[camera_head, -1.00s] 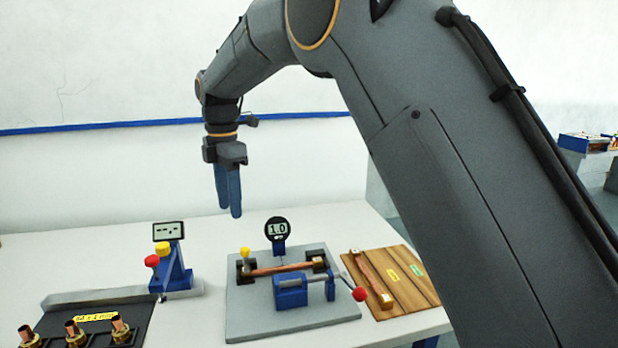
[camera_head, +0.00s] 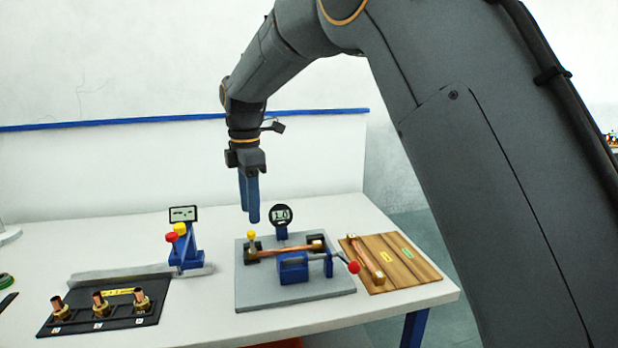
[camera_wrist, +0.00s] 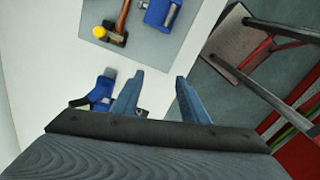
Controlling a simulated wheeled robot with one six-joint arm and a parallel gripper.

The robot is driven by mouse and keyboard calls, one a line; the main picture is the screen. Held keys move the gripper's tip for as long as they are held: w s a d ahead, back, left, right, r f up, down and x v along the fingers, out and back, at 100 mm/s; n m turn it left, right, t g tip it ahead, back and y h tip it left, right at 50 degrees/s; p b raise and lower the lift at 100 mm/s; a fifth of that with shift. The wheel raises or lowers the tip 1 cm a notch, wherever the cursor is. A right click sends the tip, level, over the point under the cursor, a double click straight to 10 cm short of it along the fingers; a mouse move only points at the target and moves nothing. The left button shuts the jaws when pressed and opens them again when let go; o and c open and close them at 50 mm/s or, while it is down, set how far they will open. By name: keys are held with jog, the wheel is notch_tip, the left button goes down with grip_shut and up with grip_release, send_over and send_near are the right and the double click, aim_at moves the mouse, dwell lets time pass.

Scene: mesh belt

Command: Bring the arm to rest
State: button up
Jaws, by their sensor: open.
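My gripper (camera_head: 249,198) hangs from my arm above the back of the white table, its blue fingers pointing down. In the wrist view my gripper (camera_wrist: 160,92) shows its two blue fingers spread apart with nothing between them. It is clear of everything on the table in that view. My arm reaches across the upper right of the head view and hides part of the room behind it.
A grey plate (camera_head: 255,300) carries a clamped copper bar (camera_head: 285,249) and a round gauge (camera_head: 281,214). A wooden board (camera_head: 415,265) lies to its right. A blue stand (camera_head: 187,252) and a black rack (camera_head: 75,326) with several copper fittings are left. The table's front (camera_head: 215,325) is bare.

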jog(key=s+d+f+m+t, duration=0.1)
jog(key=s+d+f+m, duration=0.2)
jog(key=d+m, duration=0.5)
jog(key=s+d+f+m, duration=0.3)
jog(key=d+f+m, duration=0.1)
jog(key=d, duration=0.9)
jog(key=s+d+f+m+t, duration=0.1)
jog(key=s+d+f+m, duration=0.2)
jog(key=s+d+m, duration=0.35)
jog(key=s+d+f+m, duration=0.3)
jog(key=s+d+m, duration=0.25)
jog(key=s, duration=0.25)
notch_tip(320, 180, down, 12)
jog(key=s+g+b, duration=0.1)
jog(key=s+b, duration=0.1)
jog(key=b, duration=0.8)
jog(key=shift+d+g, duration=0.2)
jog(key=shift+g, duration=0.1)
